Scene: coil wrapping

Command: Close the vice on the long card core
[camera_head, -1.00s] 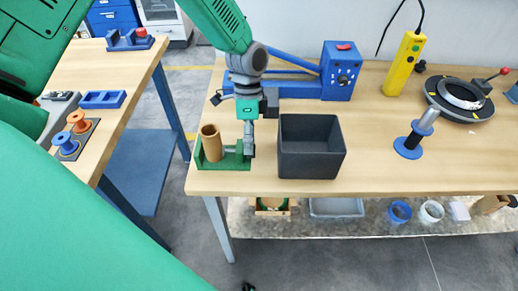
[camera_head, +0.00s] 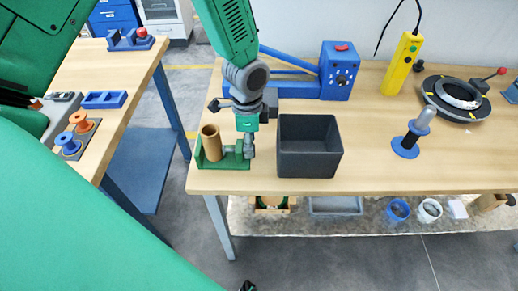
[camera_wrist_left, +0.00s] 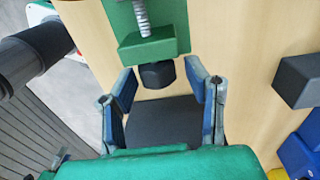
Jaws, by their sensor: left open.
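The green vice (camera_head: 236,163) sits at the front left of the wooden bench. The long card core (camera_head: 211,143), a brown tube, stands upright in it near its left end. In the left wrist view, the green vice (camera_wrist_left: 155,47) shows at the top with a metal screw and a dark knob (camera_wrist_left: 157,75). My left gripper (camera_head: 248,148) points down at the vice's right end. In the left wrist view my left gripper (camera_wrist_left: 160,73) is open, with one finger on each side of the knob, and gaps show beside it. My right gripper is not in view.
A dark open bin (camera_head: 309,160) stands close to the right of my left gripper. A blue machine (camera_head: 338,72) stands behind. A blue-based roller (camera_head: 405,148) and a black ring (camera_head: 457,98) stand further right. The bench's front edge is close to the vice.

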